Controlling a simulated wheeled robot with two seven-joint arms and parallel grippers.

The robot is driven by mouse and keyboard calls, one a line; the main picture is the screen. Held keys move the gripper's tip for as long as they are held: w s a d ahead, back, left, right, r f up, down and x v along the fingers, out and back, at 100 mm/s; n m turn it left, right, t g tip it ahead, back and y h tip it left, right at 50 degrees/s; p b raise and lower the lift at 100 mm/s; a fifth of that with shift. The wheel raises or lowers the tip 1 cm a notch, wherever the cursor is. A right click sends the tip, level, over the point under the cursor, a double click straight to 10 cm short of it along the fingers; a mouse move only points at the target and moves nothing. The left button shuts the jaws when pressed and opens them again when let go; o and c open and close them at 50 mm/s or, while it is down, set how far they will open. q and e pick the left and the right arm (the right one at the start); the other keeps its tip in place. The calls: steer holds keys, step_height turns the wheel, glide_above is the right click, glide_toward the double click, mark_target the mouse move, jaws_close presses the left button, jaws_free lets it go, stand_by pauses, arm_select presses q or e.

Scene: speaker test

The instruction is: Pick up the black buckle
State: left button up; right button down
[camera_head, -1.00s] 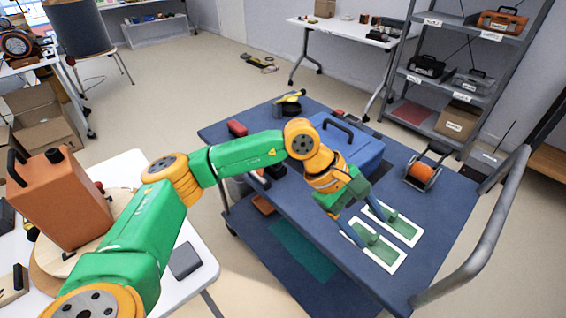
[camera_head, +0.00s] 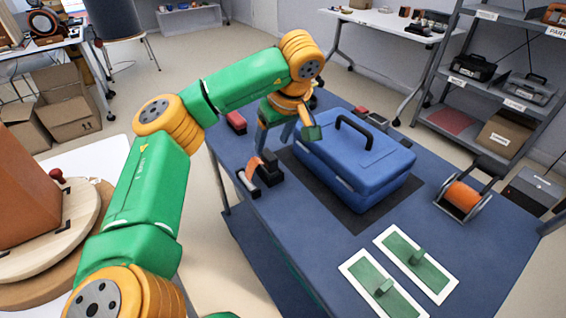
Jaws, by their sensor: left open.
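A black buckle (camera_head: 269,172) sits near the left edge of the blue cart top, joined to an orange strap (camera_head: 252,169). A dark piece lies at the strap's near end. My left gripper (camera_head: 274,145) is open, pointing down just above and behind the buckle, beside the blue toolbox. Its fingers appear apart from the buckle, though the exact gap is hard to judge. My right gripper is not in view.
A blue toolbox (camera_head: 352,160) with a black handle stands on a dark mat right of the gripper. An orange reel (camera_head: 463,197) stands at right. A red object (camera_head: 236,122) lies on the far-left cart edge.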

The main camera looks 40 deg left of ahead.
mark_target(269, 155)
arm_select(q)
steer(key=shift+s+f, duration=0.1)
steer(key=shift+f, duration=0.35)
steer(key=shift+a+f+b, duration=0.1)
steer(key=shift+f+b, duration=0.2)
steer(key=shift+b, duration=0.15)
steer(key=b+x, duration=0.2)
steer(key=x, duration=0.4)
steer(key=shift+a, duration=0.25)
jaws_close()
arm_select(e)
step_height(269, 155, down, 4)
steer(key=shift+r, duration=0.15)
